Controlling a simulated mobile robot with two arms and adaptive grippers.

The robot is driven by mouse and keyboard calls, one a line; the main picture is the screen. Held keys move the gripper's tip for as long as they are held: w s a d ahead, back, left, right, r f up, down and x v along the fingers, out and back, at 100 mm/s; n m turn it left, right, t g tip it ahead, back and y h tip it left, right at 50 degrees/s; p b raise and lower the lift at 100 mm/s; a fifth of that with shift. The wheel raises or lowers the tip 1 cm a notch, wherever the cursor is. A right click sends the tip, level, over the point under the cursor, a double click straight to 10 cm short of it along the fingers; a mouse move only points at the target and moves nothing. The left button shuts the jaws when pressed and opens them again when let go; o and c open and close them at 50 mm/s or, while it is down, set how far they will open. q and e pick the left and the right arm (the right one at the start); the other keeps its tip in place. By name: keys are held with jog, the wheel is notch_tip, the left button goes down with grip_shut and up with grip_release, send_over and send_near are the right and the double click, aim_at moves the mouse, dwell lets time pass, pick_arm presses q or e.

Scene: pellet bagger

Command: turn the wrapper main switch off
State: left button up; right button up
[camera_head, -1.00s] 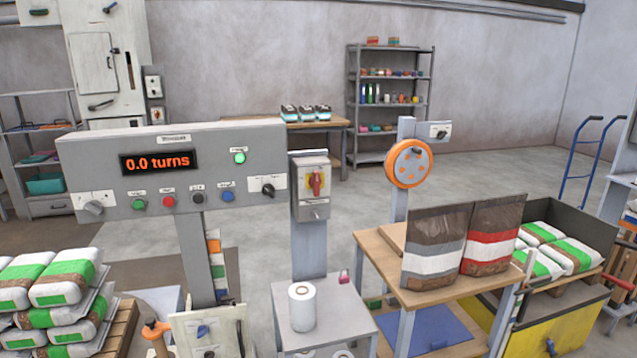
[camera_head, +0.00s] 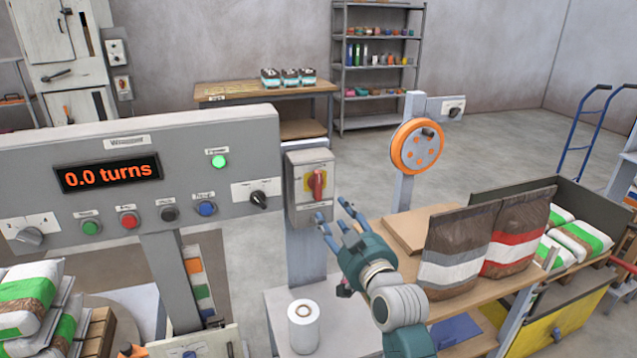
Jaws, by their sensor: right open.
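The wrapper main switch (camera_head: 317,184) is a red handle on a yellow plate, on a grey box (camera_head: 297,206) fixed to a post. The handle stands upright. My right gripper (camera_head: 334,221) is open and empty, just below and right of the red handle, its fingers pointing up and left. It looks close to the lower part of the box; I cannot tell whether it touches. The wrapper panel (camera_head: 237,140) beside it reads "0.0 turns" and its green power lamp (camera_head: 219,162) is lit. My left gripper is not in view.
A white roll (camera_head: 303,326) stands on the small table below the switch. Brown bags (camera_head: 458,250) stand on a wooden bench at right, near my right arm. An orange wheel (camera_head: 417,146) sits on a post behind. Stacked bags (camera_head: 28,290) are at lower left.

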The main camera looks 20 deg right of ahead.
aim_at(321, 190)
jog(key=w, duration=0.2)
jog(key=w+r+p, duration=0.1)
jog(key=w, duration=0.2)
jog(key=shift+w+r, duration=0.15)
jog(key=shift+r, duration=0.05)
jog(key=w, duration=0.4)
jog(key=shift+a+f, duration=0.1)
jog(key=shift+f, duration=0.05)
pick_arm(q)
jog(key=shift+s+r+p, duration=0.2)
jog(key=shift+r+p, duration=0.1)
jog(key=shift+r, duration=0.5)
pick_arm(e)
jog(key=shift+w, duration=0.5)
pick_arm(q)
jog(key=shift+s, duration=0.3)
pick_arm(e)
grip_shut()
